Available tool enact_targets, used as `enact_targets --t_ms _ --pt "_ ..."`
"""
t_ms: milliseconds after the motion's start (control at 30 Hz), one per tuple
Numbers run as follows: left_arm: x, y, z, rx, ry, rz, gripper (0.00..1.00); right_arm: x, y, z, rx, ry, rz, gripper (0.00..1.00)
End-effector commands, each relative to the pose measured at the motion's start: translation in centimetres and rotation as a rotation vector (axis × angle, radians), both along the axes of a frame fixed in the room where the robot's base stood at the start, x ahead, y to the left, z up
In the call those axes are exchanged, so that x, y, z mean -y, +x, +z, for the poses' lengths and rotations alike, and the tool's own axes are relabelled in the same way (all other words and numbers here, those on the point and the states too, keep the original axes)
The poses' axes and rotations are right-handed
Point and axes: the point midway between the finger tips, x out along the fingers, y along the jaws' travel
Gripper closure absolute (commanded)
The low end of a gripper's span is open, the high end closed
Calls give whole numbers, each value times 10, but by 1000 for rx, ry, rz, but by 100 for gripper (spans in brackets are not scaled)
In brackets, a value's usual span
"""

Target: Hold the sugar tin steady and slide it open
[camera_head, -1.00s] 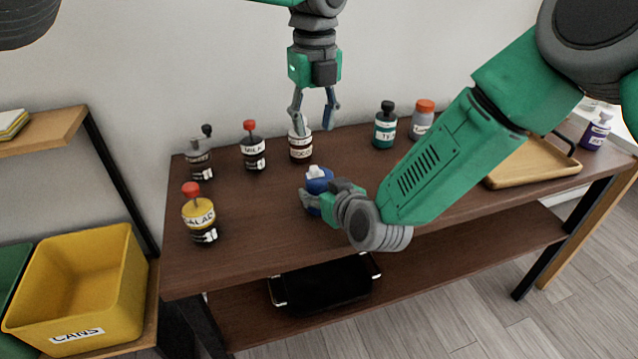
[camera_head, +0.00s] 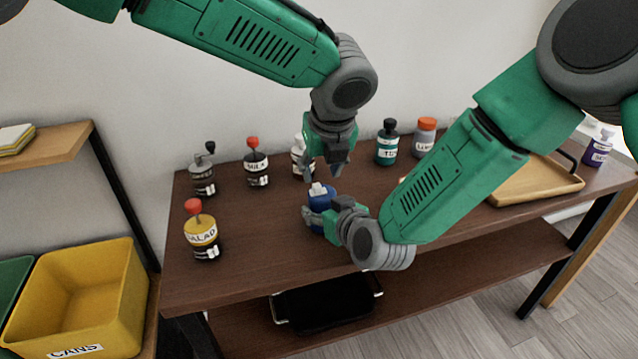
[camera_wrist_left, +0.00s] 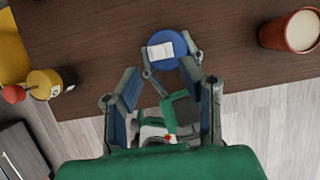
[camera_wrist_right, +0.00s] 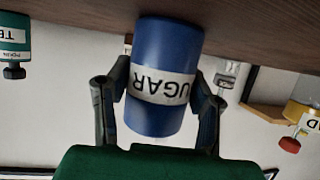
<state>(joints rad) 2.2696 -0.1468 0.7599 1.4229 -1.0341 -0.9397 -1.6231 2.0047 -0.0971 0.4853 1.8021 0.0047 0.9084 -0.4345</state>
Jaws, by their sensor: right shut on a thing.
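The blue sugar tin (camera_head: 321,196) stands on the brown table near its front edge. Its round top has a white tab (camera_wrist_left: 160,51), seen from above in the left wrist view. My right gripper (camera_head: 316,217) is shut around the tin's sides from the front. The right wrist view shows the tin (camera_wrist_right: 160,112) between its fingers, with the SUGAR label facing the camera upside down. My left gripper (camera_head: 325,174) points down just above the tin. Its fingers are apart and empty in the left wrist view (camera_wrist_left: 170,84), short of the tin's top.
A white-topped jar (camera_head: 299,158) stands close behind my left gripper. A milk jar (camera_head: 257,172), a grey-topped jar (camera_head: 203,180) and a yellow salad jar (camera_head: 201,233) stand to the left. A teal jar (camera_head: 387,150), an orange-lidded jar (camera_head: 425,138) and a wooden tray (camera_head: 535,185) are to the right.

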Motion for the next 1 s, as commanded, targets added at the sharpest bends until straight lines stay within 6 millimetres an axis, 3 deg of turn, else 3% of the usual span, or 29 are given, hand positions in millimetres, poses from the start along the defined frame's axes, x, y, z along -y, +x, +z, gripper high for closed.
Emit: enact_targets --t_ms 100,300,667,700,800,1000 --pt "-2 8 -22 -3 -1 -1 66 0 0 0 -1 0 0 85" --pt "-5 17 -43 -1 -2 1 66 0 -1 0 -1 0 0 85" --pt "-5 19 -48 1 -1 0 66 0 -1 0 -2 -1 0 85" --pt "-6 19 -48 1 -1 0 69 0 -1 0 -2 -1 0 85" --pt "-5 19 -48 1 -1 0 100 0 -1 -1 -2 -1 0 85" --pt "-4 19 -48 1 -1 0 100 0 -1 -1 -2 -1 0 85"
